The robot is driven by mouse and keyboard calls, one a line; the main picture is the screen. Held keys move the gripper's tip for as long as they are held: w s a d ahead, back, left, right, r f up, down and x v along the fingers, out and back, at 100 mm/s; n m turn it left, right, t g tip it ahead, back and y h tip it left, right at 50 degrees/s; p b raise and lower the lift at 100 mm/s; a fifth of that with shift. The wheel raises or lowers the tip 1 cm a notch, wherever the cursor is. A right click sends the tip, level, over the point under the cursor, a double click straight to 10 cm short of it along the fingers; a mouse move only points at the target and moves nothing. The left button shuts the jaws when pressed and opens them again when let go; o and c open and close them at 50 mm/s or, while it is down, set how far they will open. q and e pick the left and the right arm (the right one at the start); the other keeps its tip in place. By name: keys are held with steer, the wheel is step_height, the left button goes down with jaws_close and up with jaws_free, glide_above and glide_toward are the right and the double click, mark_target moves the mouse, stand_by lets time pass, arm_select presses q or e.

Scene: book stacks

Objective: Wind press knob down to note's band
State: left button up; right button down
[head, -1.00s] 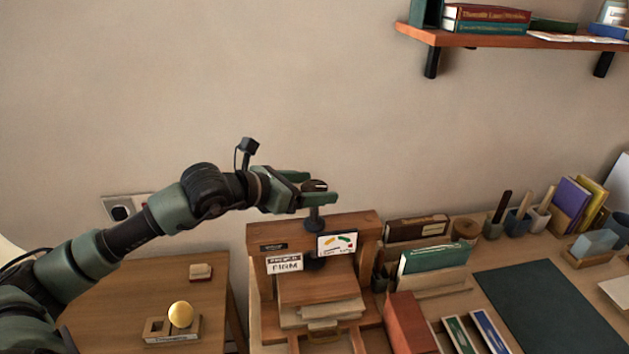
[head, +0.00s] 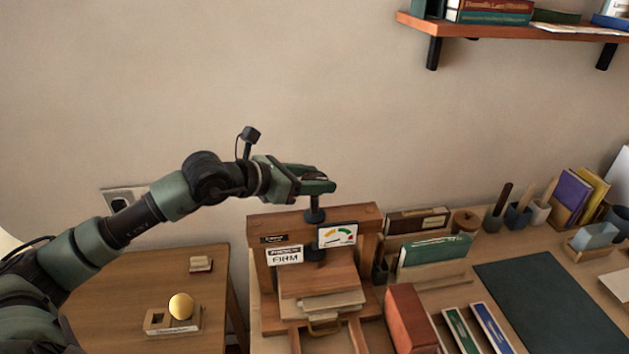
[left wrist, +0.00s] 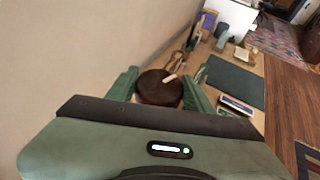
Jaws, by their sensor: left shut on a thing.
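The wooden press (head: 350,218) stands at the left end of the desk. Its dark round knob, with a pale bar mark, shows in the left wrist view (left wrist: 158,88) between my green fingers. My left gripper (head: 318,184) is shut on the knob at the top of the dark screw (head: 315,212). In the head view the fingers hide most of the knob. The note (head: 285,256) on the press front reads "FIRM". A white gauge (head: 338,234) beside it has coloured bands; its needle is too small to read. My right gripper is not in view.
A side table (head: 100,290) at left holds a yellow ball (head: 181,306) in a wooden holder. Right of the press are books, a red-brown box (head: 410,320), pen cups and a dark desk mat (head: 545,300). A shelf (head: 500,28) hangs upper right.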

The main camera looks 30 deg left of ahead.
arm_select(q)
steer(key=m+g+h+b, duration=0.3)
steer(key=m+h+b, duration=0.1)
steer(key=shift+w, duration=0.1)
steer(key=m+g+h+b, duration=0.1)
steer(key=m+g+h, duration=0.1)
steer(key=m, duration=0.1)
steer(key=shift+r+g, duration=0.15)
steer(key=shift+g, duration=0.25)
steer(key=shift+r+m+g+h+b, duration=0.1)
steer(key=shift+m+g+h+b, duration=0.45)
steer(key=shift+m+g, duration=1.5)
steer(key=shift+g, duration=0.25)
steer(key=shift+r, duration=0.1)
steer(key=o, duration=1.4)
steer(key=shift+c, duration=0.2)
steer(key=shift+f, duration=0.25)
